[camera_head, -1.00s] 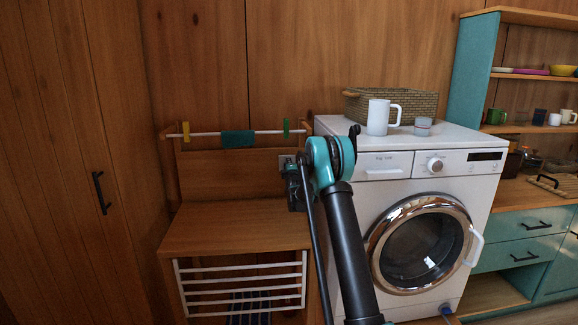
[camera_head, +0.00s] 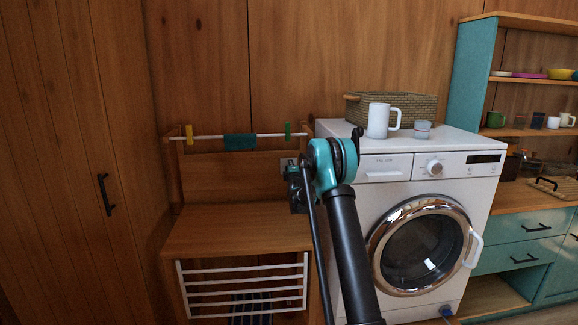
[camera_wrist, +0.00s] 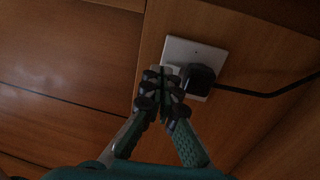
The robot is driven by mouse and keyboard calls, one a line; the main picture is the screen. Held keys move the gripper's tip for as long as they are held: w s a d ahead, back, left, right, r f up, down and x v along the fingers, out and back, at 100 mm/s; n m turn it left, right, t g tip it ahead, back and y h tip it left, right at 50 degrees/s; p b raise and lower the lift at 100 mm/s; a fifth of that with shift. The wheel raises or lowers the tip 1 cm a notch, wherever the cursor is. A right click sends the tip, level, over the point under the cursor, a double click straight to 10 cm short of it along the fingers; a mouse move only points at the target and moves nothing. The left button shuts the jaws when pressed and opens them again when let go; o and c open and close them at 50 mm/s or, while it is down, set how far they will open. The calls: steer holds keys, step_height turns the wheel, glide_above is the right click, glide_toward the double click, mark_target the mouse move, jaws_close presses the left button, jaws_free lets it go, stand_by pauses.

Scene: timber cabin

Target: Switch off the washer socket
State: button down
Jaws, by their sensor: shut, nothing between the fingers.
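The washer socket (camera_wrist: 206,55) is a pale plate on the wooden panel in the wrist view, with a black plug (camera_wrist: 198,79) in its right part and a dark cable leading right. My gripper (camera_wrist: 164,78) is shut and empty, its fingertips over the lower left part of the plate. Whether they touch it I cannot tell, and the fingers hide any switch there. In the head view a bit of the socket (camera_head: 285,162) shows just above my gripper, beside the white washer (camera_head: 405,285), and my arm hides most of the gripper.
A wooden bench (camera_head: 225,230) with a white rack (camera_head: 240,284) stands left of the washer. A rail (camera_head: 206,136) with pegs and a teal cloth runs above it. A basket (camera_head: 412,108), a white mug (camera_head: 378,119) and a small cup (camera_head: 422,127) stand on the washer.

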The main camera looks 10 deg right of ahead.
steer(key=s+r, duration=0.1)
steer(key=s, duration=1)
steer(key=shift+s+r, duration=0.15)
steer(key=shift+s, duration=0.15)
steer(key=s+d+f+m+g, duration=0.1)
steer(key=s+f+m+g, duration=0.4)
steer(key=s, duration=1.4)
steer(key=s+d+f+m+g, duration=0.1)
steer(key=s+f+m+g, duration=0.4)
steer(key=s, duration=1.5)
steer(key=s+f+m+g, duration=0.5)
steer(key=s+f+m, duration=0.3)
steer(key=s, duration=1.2)
steer(key=shift+d+f, duration=0.4)
steer(key=shift+f, duration=0.2)
steer(key=c, duration=2.3)
jaws_free()
